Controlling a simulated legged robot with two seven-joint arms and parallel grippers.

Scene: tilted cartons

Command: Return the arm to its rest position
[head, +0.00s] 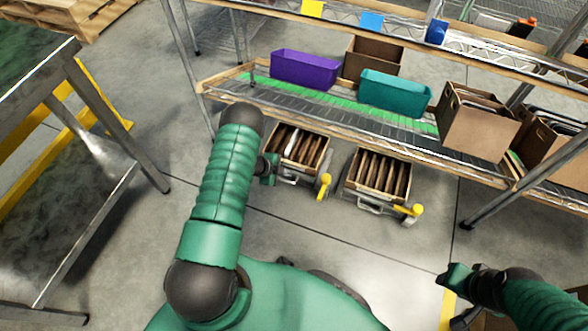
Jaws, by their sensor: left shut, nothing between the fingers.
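My left arm, green with dark joints, reaches up the middle-left of the head view. Its gripper (267,168) is shut and empty, just left of a carton (302,150) of upright brown folders on a low wheeled cart. I cannot tell whether it touches the carton's side. The arm's upper links hide part of the floor and shelf behind. My right gripper (455,278) is at the lower right, over the floor, with its arm coming in from the right corner. Its fingers are too small and dark to tell open from shut.
A second carton (377,175) of folders stands to the right. Behind is a roller rack (330,108) with a purple bin (304,69), a teal bin (394,92) and brown cartons (478,121). A metal table (60,190) stands at left. Floor between the arms is clear.

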